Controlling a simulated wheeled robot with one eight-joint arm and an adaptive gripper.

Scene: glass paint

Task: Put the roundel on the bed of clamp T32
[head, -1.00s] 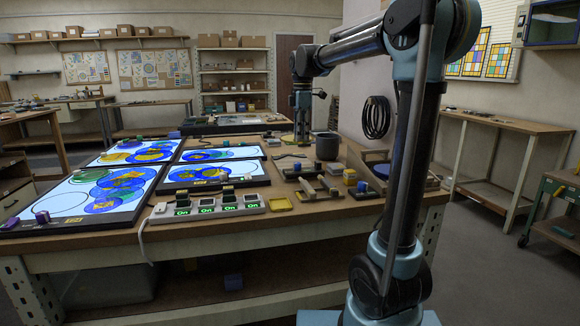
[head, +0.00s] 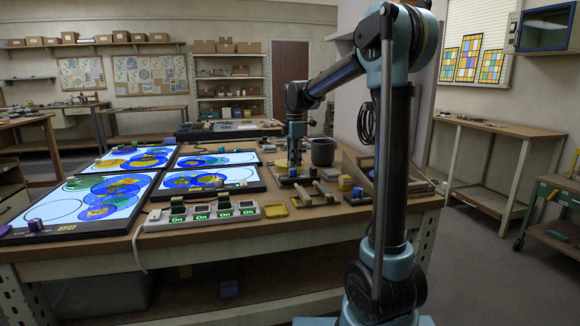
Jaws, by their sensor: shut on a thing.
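My gripper (head: 295,157) is at the back right of the bench, in front of the dark grey pot's left side. It points down and is shut on the roundel, which is too small and dark here to make out clearly. Just below the fingertips is a clamp (head: 288,180) with a dark base. I cannot read any clamp label, so I cannot tell which is T32.
Lit panels with coloured glass circles (head: 100,223) cover the left of the bench. A dark grey pot (head: 323,152) stands close to my gripper's right.

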